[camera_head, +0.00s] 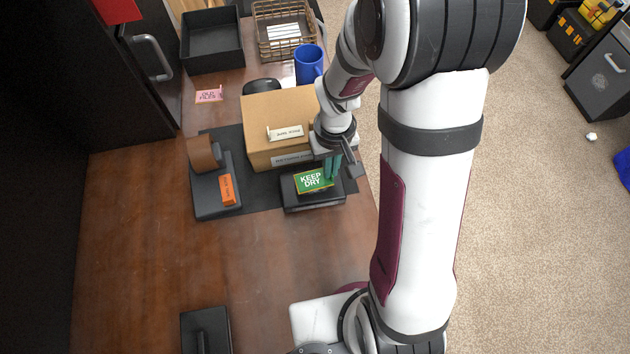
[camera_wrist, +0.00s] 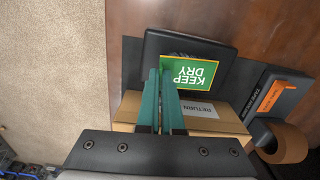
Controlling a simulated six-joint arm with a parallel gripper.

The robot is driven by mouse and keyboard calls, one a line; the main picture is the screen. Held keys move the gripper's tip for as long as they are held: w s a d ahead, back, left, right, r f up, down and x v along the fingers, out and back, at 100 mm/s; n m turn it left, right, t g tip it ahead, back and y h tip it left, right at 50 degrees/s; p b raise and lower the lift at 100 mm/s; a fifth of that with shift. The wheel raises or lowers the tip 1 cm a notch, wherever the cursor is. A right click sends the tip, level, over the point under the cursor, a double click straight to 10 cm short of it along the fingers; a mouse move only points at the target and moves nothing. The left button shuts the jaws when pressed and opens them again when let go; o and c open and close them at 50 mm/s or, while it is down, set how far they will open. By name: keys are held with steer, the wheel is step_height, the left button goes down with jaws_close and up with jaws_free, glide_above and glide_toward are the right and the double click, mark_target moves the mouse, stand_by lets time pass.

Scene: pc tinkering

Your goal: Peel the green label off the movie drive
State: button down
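The green label (camera_head: 313,181) with a yellow border reads "KEEP DRY" and lies on top of a black drive (camera_head: 315,203). In the wrist view the label (camera_wrist: 196,74) is upside down on the dark drive (camera_wrist: 160,43). My gripper (camera_head: 332,178) points down at the label's right end in the head view. Its teal fingers (camera_wrist: 159,70) are close together with a narrow gap between them, at the label's near edge in the wrist view. The fingertips hide a little of that edge. I cannot tell whether they touch it.
A cardboard box (camera_head: 277,110) stands directly behind the drive. A tape dispenser with brown tape and an orange label (camera_head: 228,190) stands at left on the dark mat (camera_head: 250,200). A blue mug (camera_head: 308,66), black tray (camera_head: 212,55) and wire basket (camera_head: 262,48) are farther back. The front table is mostly clear.

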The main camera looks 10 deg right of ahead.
steer(key=shift+d+r, duration=0.2)
steer(key=shift+r, duration=0.4)
stand_by(0.4)
steer(key=shift+r, duration=2.55)
steer(key=shift+w, duration=0.1)
